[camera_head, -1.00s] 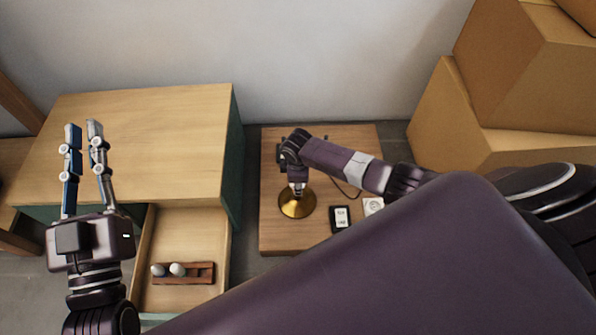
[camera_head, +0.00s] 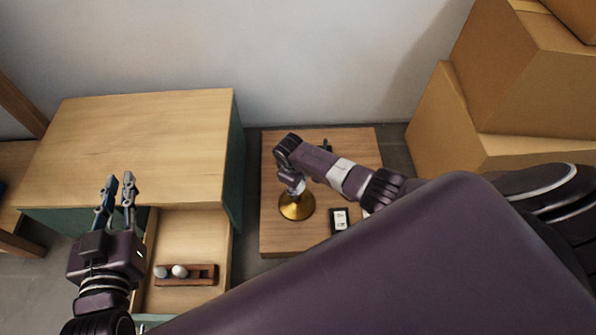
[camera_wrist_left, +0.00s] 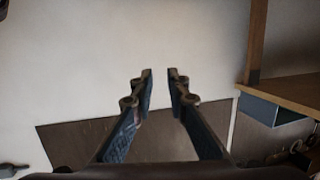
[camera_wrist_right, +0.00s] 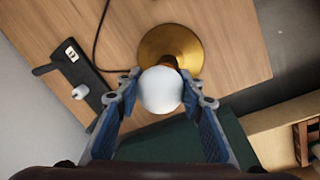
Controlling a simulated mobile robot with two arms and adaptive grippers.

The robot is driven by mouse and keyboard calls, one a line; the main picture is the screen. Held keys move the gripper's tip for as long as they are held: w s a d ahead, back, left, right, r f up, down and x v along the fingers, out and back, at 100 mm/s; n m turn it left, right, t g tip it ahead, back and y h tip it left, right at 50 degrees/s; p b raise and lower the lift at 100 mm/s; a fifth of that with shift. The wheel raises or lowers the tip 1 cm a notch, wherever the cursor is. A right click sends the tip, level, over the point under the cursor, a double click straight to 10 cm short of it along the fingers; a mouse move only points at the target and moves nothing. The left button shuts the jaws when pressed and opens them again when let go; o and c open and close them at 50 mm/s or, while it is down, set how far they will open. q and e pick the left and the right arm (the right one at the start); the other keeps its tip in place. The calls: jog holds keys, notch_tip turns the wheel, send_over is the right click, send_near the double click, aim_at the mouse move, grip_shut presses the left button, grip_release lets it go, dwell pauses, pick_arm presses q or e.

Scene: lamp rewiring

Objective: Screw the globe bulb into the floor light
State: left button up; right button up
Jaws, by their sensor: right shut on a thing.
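The white globe bulb (camera_wrist_right: 161,92) is between the fingers of my right gripper (camera_wrist_right: 162,88), which is shut on it. An amber-coloured part shows just behind the bulb, at the floor light's round brass base (camera_wrist_right: 184,42). The bulb hides the socket, so I cannot tell how deep it sits. In the head view, my right gripper (camera_head: 297,188) is above the brass base (camera_head: 297,208), its fingers mostly hidden by the wrist. My left gripper (camera_head: 118,186) is open and empty, left of the drawer; its parted fingers also show in the left wrist view (camera_wrist_left: 160,74).
The light stands on a low wooden board (camera_head: 278,239) with a black-and-white device (camera_head: 340,220). A dark strip (camera_wrist_right: 88,72) and cable lie near the base. The open drawer (camera_head: 190,230) holds a wooden rack (camera_head: 200,281) with two pale bulbs. Cardboard boxes (camera_head: 470,130) stand right.

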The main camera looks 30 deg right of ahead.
jog(key=m, duration=0.3)
pick_arm(q)
jog(key=shift+s+a+f+g+y, duration=0.2)
jog(key=shift+f+g, duration=0.15)
jog(key=shift+f, duration=0.2)
jog(key=shift+s+a+f+g+y, duration=0.1)
jog(key=shift+s+f+g, duration=0.1)
jog(key=shift+f+g, duration=0.25)
pick_arm(e)
jog(key=shift+m+g, duration=0.3)
jog(key=shift+m, duration=0.3)
pick_arm(q)
jog(key=shift+f, duration=0.1)
pick_arm(e)
jog(key=shift+a+m, duration=0.1)
jog(key=shift+m, duration=1.7)
jog(key=m+g, duration=0.1)
jog(key=m, duration=0.3)
jog(key=shift+m, duration=0.3)
jog(key=o, duration=1.2)
jog(key=shift+c, duration=0.2)
pick_arm(q)
jog(key=r, duration=0.1)
jog(key=r+t, duration=0.1)
jog(key=w+r+t, duration=0.1)
jog(key=shift+d+r, duration=0.15)
jog(key=shift+d, duration=0.25)
